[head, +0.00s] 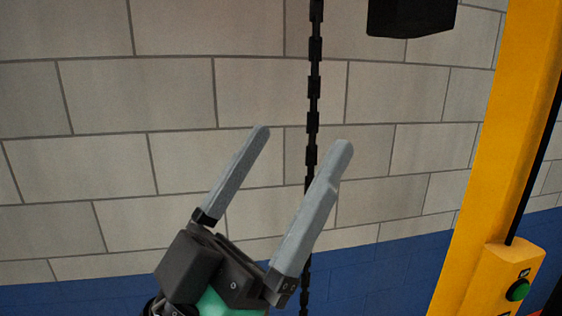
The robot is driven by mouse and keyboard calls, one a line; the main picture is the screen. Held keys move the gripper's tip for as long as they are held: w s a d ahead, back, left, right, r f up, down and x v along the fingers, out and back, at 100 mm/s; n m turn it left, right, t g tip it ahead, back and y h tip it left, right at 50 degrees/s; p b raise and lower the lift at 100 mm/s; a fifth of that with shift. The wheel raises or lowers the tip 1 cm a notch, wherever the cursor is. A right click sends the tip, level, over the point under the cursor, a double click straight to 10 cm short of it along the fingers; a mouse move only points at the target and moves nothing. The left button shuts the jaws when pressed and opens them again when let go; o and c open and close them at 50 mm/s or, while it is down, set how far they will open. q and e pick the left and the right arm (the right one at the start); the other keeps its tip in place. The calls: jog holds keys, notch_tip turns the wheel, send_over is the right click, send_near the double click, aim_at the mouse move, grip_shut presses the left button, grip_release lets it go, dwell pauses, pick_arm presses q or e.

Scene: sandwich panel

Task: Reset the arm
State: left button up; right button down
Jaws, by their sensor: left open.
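My left gripper (301,142) is in the lower middle of the head view, pointing up and slightly right. Its two long grey fingers are spread wide apart with nothing between them. Its dark body and a green part show at the bottom edge. My right gripper is not in the view.
A black chain (312,95) hangs down behind the fingers; the right finger overlaps part of it. A black block (411,16) is at the top right. A yellow post (497,130) with a green button (517,290) stands at the right. Behind is a block wall (110,100), blue below.

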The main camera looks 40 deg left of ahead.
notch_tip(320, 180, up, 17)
jog(key=p, duration=1.7)
